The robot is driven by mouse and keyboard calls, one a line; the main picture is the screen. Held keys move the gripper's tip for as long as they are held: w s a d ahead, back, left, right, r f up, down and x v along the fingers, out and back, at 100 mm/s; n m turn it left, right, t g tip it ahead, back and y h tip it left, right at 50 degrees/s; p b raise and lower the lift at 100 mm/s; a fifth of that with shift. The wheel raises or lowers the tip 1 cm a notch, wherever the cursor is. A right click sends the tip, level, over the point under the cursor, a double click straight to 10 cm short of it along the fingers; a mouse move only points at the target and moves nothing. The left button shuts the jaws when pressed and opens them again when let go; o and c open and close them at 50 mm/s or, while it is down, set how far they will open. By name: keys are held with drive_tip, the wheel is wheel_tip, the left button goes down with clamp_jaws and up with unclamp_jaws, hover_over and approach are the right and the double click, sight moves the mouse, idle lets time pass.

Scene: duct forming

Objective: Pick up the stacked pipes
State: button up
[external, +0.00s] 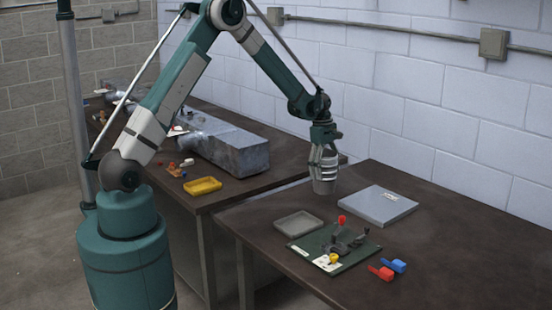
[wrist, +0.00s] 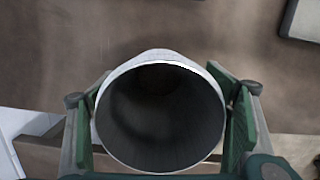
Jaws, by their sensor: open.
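The grey pipe stack (external: 324,186) stands upright on the dark near table, towards the back left. My gripper (external: 323,160) is right above and around its upper part, pointing down. In the wrist view the round open mouth of the pipes (wrist: 160,115) faces me, between the two green finger pads. The left pad is very near the pipe wall and the right pad is close beside it; I cannot tell whether they touch. The fingers are open. I cannot tell how many pipes are nested in the stack, and its lower end is hidden in the wrist view.
A grey flat box (external: 377,206) lies to the right. A grey tray (external: 298,224), a green board with a clamp (external: 333,252), a red tool (external: 382,273) and a blue tool (external: 396,265) lie in front. Another table holds a long metal duct (external: 222,143) and yellow tray (external: 202,186).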

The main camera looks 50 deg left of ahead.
sight(328, 154)
drive_tip(key=c, duration=1.2)
drive_tip(key=shift+r, duration=0.1)
drive_tip(key=shift+r, duration=4.9)
